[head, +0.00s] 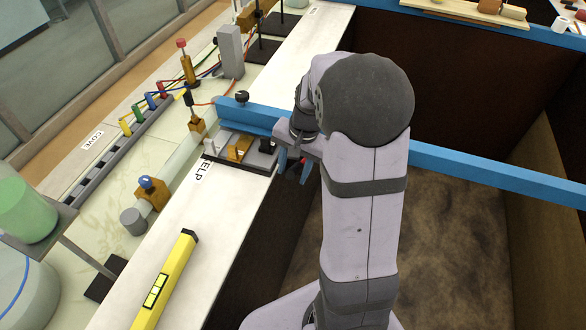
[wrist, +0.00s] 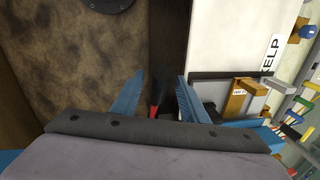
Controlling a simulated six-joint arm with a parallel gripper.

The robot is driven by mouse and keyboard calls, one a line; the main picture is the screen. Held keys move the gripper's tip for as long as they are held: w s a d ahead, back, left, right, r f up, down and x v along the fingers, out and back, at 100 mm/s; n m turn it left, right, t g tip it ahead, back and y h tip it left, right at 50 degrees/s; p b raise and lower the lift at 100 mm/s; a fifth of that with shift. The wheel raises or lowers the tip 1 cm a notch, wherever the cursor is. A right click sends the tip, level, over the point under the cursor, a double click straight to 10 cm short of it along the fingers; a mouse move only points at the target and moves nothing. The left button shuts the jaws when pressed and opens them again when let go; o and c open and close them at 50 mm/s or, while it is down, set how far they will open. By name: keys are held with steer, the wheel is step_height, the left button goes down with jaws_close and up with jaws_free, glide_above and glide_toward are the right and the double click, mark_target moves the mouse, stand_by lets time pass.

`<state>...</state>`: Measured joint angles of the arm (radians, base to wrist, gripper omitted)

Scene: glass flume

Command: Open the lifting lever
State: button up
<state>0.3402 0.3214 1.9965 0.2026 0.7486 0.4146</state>
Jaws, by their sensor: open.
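My gripper (head: 294,168) hangs beside the blue beam, just right of a small bench fixture. Its two blue fingers are apart; in the wrist view my gripper (wrist: 159,78) also shows them spread. A dark bar with a red end (wrist: 153,111), seemingly the lifting lever, shows between the fingers in the wrist view. I see no finger touching it, and its depth is hard to judge. The small fixture (head: 239,149) has a dark base with brass and grey blocks; its brass block (wrist: 237,103) shows at right in the wrist view. My arm hides part of this area.
The blue beam (head: 480,176) runs across the dark-walled pit. A yellow level (head: 166,279) lies on the white ledge. Coloured terminals with cables (head: 140,112) and a green-liquid vessel (head: 25,212) stand at left. The pit's brown floor (head: 440,250) looks clear.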

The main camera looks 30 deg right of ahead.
steer(key=shift+f, duration=0.45)
jaws_close()
steer(key=shift+a+f, duration=0.1)
steer(key=shift+f, duration=0.05)
